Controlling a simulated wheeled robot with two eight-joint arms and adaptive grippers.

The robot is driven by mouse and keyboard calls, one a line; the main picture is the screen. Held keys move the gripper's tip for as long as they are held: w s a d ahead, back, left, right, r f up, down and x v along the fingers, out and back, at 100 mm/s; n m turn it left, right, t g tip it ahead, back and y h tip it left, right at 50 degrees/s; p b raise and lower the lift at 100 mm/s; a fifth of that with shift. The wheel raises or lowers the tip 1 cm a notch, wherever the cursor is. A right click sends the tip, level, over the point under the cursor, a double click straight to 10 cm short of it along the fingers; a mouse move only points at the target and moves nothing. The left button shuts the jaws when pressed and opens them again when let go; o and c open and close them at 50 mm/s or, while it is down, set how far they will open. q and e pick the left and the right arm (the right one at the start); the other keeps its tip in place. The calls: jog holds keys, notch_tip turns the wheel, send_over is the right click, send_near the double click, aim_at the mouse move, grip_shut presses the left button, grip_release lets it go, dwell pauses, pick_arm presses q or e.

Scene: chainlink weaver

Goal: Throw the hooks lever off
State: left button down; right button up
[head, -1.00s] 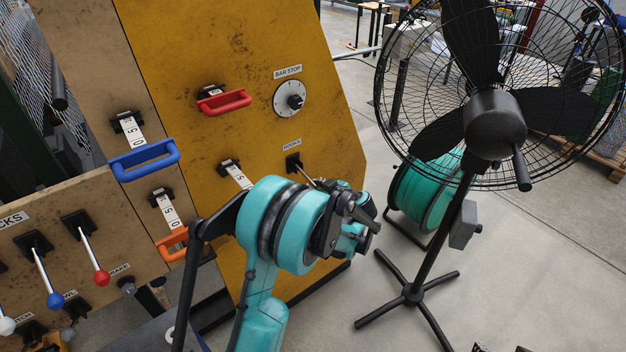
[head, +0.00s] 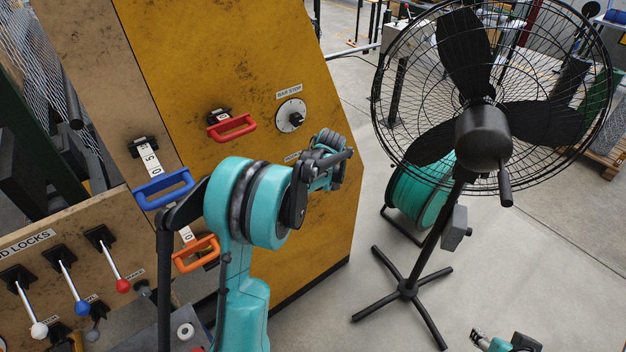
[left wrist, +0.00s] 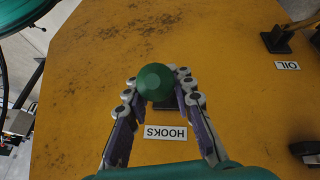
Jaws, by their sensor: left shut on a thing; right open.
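The hooks lever's green knob (left wrist: 154,84) sits between the fingers of my left gripper (left wrist: 158,92) in the left wrist view. The gripper is shut on it. The HOOKS label (left wrist: 165,132) shows upside down below the knob, and the lever's dark base is mostly hidden behind the knob. In the head view my left wrist covers the lever, and only part of its label (head: 292,157) shows on the yellow panel (head: 315,225). My right gripper (head: 482,338) is open at the bottom right edge, far from the panel.
A red handle (head: 232,127) and the bar stop dial (head: 291,115) are above my left arm. Blue (head: 164,188) and orange (head: 195,254) handles are to its left. A black fan (head: 483,138) stands right of the panel, with open floor around its feet.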

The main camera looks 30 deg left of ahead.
pick_arm(q)
jog(key=shift+w+a+r, duration=0.1)
jog(key=shift+a+r, duration=0.05)
jog(key=shift+r, duration=0.05)
dwell(0.4)
jog(key=c, duration=1.2)
grip_release()
jog(key=v, duration=1.2)
jog(key=s+d+f+m+t+h+b, duration=0.1)
jog(key=s+d+f+m+b, duration=0.2)
jog(key=s, duration=0.5)
jog(key=s+d+f+m+t+h+b, duration=0.1)
jog(key=s+d+f+m+h+b, duration=0.1)
jog(key=s+d+f+m, duration=0.2)
jog(key=s+d+f+m+t+h+b, duration=0.1)
jog(key=s+d+f+m+t+b, duration=0.1)
jog(key=s+d+m, duration=0.6)
jog(key=shift+s+d+f+b, duration=0.25)
jog(key=shift+s+d+f, duration=0.2)
jog(key=shift+s, duration=0.5)
jog(key=shift+s+d+f+b, duration=0.3)
jog(key=shift+s+f, duration=0.15)
jog(key=shift+s, duration=0.5)
jog(key=shift+s+d+f+b, duration=0.25)
jog(key=shift+s+d+f, duration=0.2)
jog(key=shift+s, duration=0.55)
